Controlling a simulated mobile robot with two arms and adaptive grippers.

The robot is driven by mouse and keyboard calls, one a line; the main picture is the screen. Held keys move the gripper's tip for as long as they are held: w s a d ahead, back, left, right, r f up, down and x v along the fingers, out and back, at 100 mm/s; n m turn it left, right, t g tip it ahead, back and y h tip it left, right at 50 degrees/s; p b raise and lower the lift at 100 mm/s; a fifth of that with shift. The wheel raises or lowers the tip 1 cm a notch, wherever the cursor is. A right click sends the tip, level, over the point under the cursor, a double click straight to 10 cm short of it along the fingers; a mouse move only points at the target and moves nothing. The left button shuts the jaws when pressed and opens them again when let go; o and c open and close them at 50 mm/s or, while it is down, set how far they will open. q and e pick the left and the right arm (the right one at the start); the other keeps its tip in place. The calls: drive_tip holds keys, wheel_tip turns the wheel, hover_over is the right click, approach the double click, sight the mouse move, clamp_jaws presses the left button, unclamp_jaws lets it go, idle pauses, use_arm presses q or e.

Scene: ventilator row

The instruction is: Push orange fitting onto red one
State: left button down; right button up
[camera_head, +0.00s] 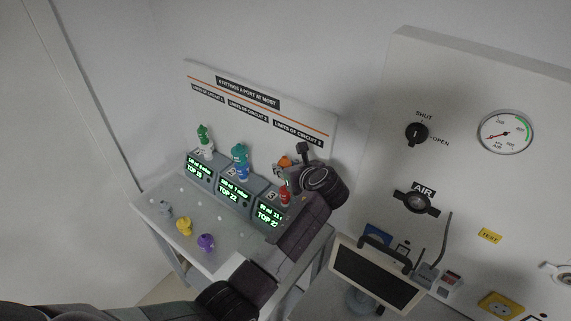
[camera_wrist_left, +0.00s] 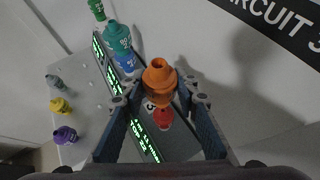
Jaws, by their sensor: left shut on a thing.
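The orange fitting (camera_head: 284,161) is between the fingers of my left gripper (camera_head: 288,173), which is shut on it. In the left wrist view the orange fitting (camera_wrist_left: 159,82) stands between the two fingertips (camera_wrist_left: 159,97). The red fitting (camera_head: 284,195) stands on the third ventilator unit, just below the orange one. In the left wrist view the red fitting (camera_wrist_left: 163,118) shows partly behind and below the orange one. Whether the two touch I cannot tell. My right gripper is not in view.
A teal fitting (camera_head: 239,153) sits on a blue one (camera_head: 242,173) on the middle unit. A green fitting (camera_head: 203,133) is on the left unit. Grey (camera_head: 165,209), yellow (camera_head: 184,226) and purple (camera_head: 206,242) fittings stand on the shelf front. A sign board (camera_head: 261,98) rises behind.

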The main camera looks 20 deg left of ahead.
sight(285, 194)
use_arm(q)
drive_tip(key=shift+d+f+b, duration=0.1)
drive_tip(key=shift+f+b, duration=0.95)
drive_tip(key=shift+f, duration=0.3)
drive_tip(key=shift+r+p, duration=0.3)
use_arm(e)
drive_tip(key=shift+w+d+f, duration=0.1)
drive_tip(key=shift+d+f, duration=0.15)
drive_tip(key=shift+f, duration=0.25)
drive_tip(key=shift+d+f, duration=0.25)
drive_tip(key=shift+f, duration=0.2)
use_arm(q)
drive_tip(key=shift+s+f+p, duration=0.1)
drive_tip(key=shift+f+p, duration=0.05)
drive_tip(key=shift+p, duration=0.4)
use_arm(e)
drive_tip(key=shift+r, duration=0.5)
use_arm(q)
drive_tip(key=shift+f, duration=0.2)
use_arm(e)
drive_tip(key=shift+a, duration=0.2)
use_arm(q)
drive_tip(key=shift+f+b, duration=0.3)
drive_tip(key=shift+f, duration=0.35)
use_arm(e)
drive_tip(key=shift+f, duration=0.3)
use_arm(q)
drive_tip(key=shift+f, duration=0.45)
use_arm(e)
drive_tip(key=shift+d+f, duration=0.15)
